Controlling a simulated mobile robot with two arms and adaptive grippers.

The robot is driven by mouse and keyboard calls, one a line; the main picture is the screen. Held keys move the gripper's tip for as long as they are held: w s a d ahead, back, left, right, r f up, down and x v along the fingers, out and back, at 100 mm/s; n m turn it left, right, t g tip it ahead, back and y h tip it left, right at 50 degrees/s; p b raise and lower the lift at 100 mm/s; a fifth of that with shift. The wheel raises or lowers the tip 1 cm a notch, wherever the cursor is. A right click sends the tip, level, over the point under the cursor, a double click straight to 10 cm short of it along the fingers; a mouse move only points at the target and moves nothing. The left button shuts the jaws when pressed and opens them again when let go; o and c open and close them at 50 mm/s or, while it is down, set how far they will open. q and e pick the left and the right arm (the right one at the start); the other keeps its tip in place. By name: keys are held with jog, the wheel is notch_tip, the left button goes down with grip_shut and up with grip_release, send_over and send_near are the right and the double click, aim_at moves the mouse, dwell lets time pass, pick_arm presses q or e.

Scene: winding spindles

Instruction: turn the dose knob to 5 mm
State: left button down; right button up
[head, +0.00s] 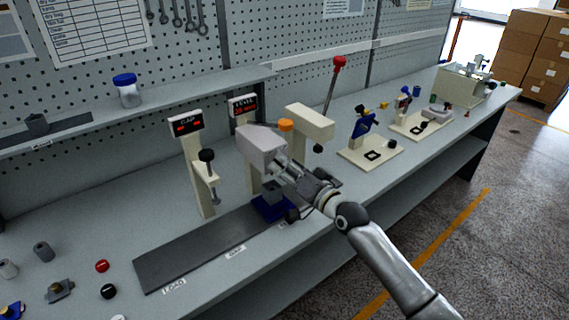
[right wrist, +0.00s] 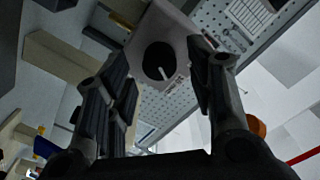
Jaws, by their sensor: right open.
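The dose knob (right wrist: 158,60) is a dark round knob with a white pointer line, on the light grey face of a housing. In the right wrist view it lies between and beyond the two fingers of my right gripper (right wrist: 163,72), which is open. I cannot tell whether the fingers touch it. The marks beside the knob are too small to read. In the head view my right gripper (head: 292,180) is at the front of the grey housing (head: 260,146) and hides the knob. My left gripper is not in view.
Below my right gripper a blue block (head: 270,208) stands on a dark strip (head: 190,254). A cream arm with an orange cap (head: 286,125) is close behind the gripper.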

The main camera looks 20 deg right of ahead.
jog(key=shift+w+a, duration=0.25)
jog(key=shift+w, duration=0.35)
jog(key=shift+c, duration=0.5)
jog(key=c, duration=0.9)
jog(key=shift+n, duration=0.3)
jog(key=n, duration=1.1)
jog(key=shift+s+a, duration=0.1)
jog(key=shift+a, duration=0.05)
jog(key=shift+n, duration=0.3)
